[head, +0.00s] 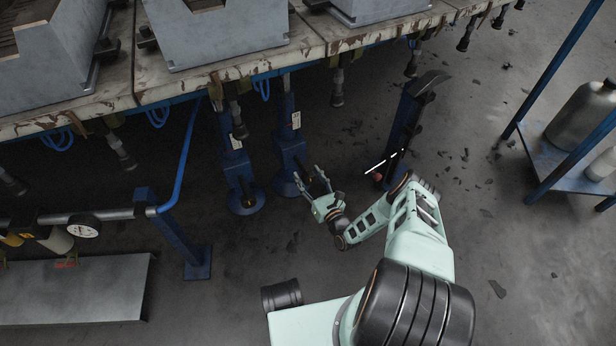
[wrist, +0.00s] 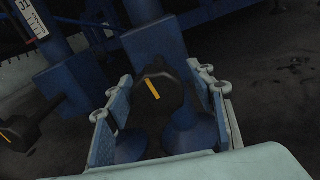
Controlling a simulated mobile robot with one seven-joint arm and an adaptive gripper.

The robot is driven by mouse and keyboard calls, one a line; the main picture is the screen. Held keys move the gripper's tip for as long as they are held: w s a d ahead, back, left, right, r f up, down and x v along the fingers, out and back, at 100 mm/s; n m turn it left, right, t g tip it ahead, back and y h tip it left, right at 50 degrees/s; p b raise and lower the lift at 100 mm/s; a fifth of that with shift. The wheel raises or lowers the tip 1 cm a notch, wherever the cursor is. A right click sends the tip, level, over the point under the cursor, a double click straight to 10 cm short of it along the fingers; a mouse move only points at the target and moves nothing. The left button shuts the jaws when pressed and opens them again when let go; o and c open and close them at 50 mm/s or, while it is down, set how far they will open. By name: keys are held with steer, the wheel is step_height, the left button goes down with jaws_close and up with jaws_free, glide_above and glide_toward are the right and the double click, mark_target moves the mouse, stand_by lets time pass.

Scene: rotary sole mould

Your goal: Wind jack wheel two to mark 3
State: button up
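Two blue jacks stand under the table, a left jack (head: 238,165) and a right jack (head: 290,150). Each carries a white scale label; the left label (head: 236,142) and right label (head: 296,120) are too small to read. My gripper (head: 318,180) is at the right jack. In the wrist view, a black jack wheel (wrist: 160,88) with a yellow line lies between the fingers of my gripper (wrist: 165,100). The fingers are open, with a gap on both sides. Another black wheel (wrist: 20,132) with a yellow mark is at left. A scale label (wrist: 33,18) shows partly, tilted.
The table (head: 170,85) with grey mould blocks (head: 215,35) overhangs the jacks. A blue post (head: 405,125) stands right of my gripper. A blue rack (head: 570,180) with a cylinder stands far right.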

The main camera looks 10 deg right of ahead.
stand_by(0.3)
step_height(320, 180, up, 10)
stand_by(0.6)
